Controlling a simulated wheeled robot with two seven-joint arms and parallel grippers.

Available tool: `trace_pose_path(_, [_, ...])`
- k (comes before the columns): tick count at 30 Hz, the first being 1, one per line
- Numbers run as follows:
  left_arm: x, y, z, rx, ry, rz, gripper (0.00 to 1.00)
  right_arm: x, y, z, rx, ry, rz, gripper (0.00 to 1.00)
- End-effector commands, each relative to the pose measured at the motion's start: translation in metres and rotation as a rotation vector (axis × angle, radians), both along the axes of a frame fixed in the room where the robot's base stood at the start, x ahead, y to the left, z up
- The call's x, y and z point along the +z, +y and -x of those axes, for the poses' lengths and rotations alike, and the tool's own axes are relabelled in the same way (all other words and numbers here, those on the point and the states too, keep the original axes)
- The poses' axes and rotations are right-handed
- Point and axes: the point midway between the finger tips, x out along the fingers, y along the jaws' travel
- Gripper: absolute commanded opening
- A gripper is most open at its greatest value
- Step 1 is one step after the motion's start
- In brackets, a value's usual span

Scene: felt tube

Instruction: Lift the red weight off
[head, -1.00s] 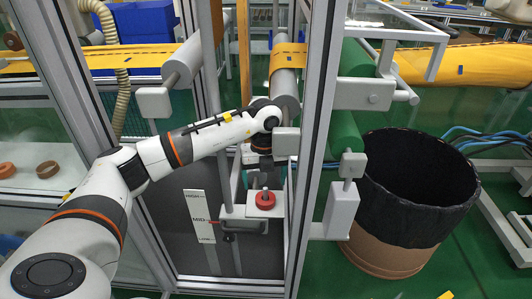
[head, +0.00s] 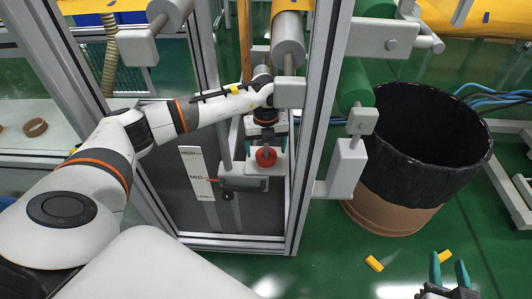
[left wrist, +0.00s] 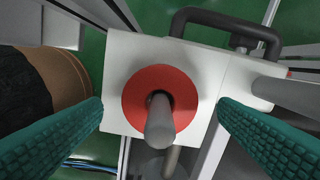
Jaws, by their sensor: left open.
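The red weight (head: 266,157) is a ring on an upright grey peg (left wrist: 160,125), resting on a white block inside the framed stand. In the left wrist view the red ring (left wrist: 138,92) lies face-on, with the peg through its hole. My left gripper (head: 267,135) is right above the weight. Its teal fingers are open, one on each side of the ring, with gaps and no visible contact. My right gripper (head: 449,270) shows at the bottom right of the head view, its two teal fingers apart and empty.
Metal frame posts (head: 318,120) stand close to the right of the weight. A black-lined bin (head: 420,150) stands right. Yellow pieces (head: 374,263) lie on the green floor.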

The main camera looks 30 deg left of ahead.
Motion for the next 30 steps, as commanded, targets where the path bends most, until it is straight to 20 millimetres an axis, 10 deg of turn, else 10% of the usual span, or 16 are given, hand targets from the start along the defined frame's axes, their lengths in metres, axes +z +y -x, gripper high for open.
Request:
trace_pose_path(17, [-0.021, 0.000, 0.000, -0.001, 0.000, 0.000, 0.83, 0.021, 0.005, -0.007, 0.008, -0.133, -0.034, 0.36])
trace_pose_path(30, [-0.019, 0.000, 0.000, -0.001, -0.002, 0.001, 0.19, 0.020, 0.005, -0.007, 0.008, -0.131, -0.032, 0.36])
